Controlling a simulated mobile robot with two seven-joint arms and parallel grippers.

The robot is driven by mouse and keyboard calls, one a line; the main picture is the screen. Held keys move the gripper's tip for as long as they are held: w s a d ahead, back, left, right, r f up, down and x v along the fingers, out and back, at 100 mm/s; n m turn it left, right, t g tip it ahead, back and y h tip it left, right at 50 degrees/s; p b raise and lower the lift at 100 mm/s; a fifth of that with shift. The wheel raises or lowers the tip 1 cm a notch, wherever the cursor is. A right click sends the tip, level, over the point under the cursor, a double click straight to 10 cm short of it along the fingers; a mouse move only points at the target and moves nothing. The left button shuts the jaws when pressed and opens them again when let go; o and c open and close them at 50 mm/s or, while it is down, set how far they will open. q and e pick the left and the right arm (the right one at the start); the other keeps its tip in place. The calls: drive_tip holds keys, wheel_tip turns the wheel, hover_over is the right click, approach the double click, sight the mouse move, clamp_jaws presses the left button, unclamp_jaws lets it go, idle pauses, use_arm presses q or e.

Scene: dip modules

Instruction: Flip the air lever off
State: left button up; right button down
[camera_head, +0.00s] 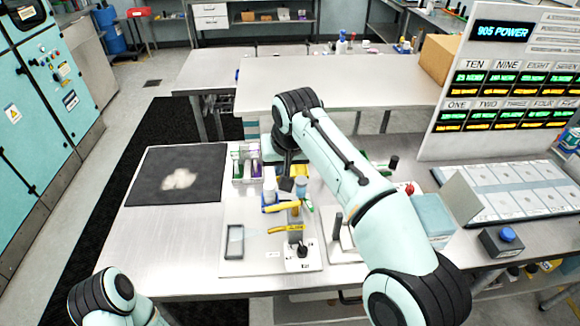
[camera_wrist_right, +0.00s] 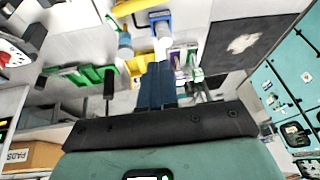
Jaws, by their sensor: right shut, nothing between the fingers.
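A white station (camera_head: 272,258) stands near the front of the steel table. It carries a yellow lever-like handle (camera_head: 286,229) lying roughly level, and a white box (camera_head: 298,263) with a small black stick (camera_head: 302,248) on top. I cannot read labels to tell which is the air lever. My right gripper (camera_head: 287,170) hangs behind the station, apart from the handle, partly hidden by my arm. Its dark blue fingers (camera_wrist_right: 161,70) are shut and empty in the right wrist view. My left arm shows at the bottom left, but its gripper is out of view.
A white bottle (camera_head: 269,180) and a purple-and-green box rack (camera_head: 244,165) stand near the right gripper. A black mat (camera_head: 178,174) with a pale patch lies left. A display board (camera_head: 500,80), teal box (camera_head: 433,215) and blue-button box (camera_head: 502,241) stand right. The table's front left is clear.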

sight(283, 207)
use_arm(q)
drive_tip(key=shift+g, duration=0.3)
drive_tip(key=s+d+f+b, duration=0.2)
drive_tip(key=s+b, duration=0.1)
drive_tip(key=shift+s+d+f, duration=0.15)
drive_tip(key=shift+d+f, duration=0.05)
drive_tip(key=shift+f, duration=0.05)
use_arm(e)
wheel_tip(283, 207, down, 8)
drive_tip(key=s+a+n, duration=0.1)
drive_tip(key=shift+s+a+f+h, duration=0.15)
drive_tip(key=shift+a+h, duration=0.2)
drive_tip(key=shift+h, duration=0.05)
drive_tip(key=shift+s, duration=0.1)
